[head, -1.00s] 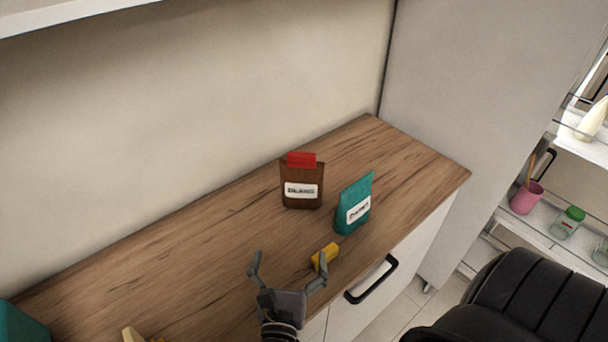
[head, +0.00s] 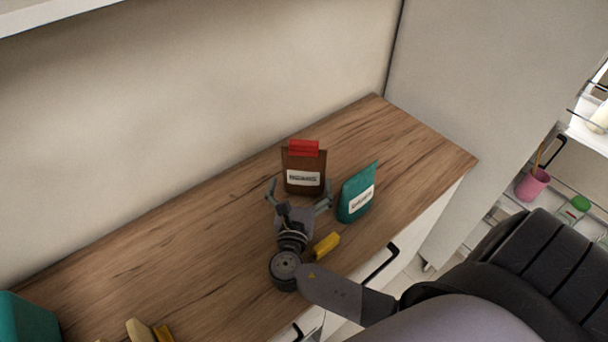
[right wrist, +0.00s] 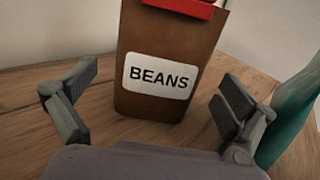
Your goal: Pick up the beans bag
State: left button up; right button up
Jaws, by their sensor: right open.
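The beans bag (head: 304,172) is brown with a red top and a white label. It stands upright on the wooden counter near the wall. In the right wrist view the bag (right wrist: 168,45) fills the upper middle, and its label reads BEANS. My right gripper (head: 299,190) is open just in front of the bag. In the right wrist view its fingers (right wrist: 160,92) are spread to the left and right of the bag's lower part, with no clear contact. My left gripper is not in view.
A teal bag (head: 357,193) stands close to the right of my right gripper, and it shows beside the right finger in the wrist view (right wrist: 292,115). A yellow object (head: 326,246) lies near the front edge. The counter to the left (head: 190,230) is mostly clear.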

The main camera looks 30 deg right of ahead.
aim_at(303, 174)
jog(key=shift+p+x, duration=0.5)
jog(key=shift+x, duration=0.45)
jog(key=x, duration=0.2)
jog(key=shift+w+d+p, duration=0.1)
jog(key=shift+d+p, duration=0.2)
jog(key=shift+w+d, duration=0.25)
jog(key=shift+w, duration=0.05)
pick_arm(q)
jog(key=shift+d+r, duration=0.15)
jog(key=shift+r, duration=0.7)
pick_arm(e)
jog(key=shift+c, duration=0.7)
jog(key=c, duration=1.2)
jog(key=shift+r, duration=0.1)
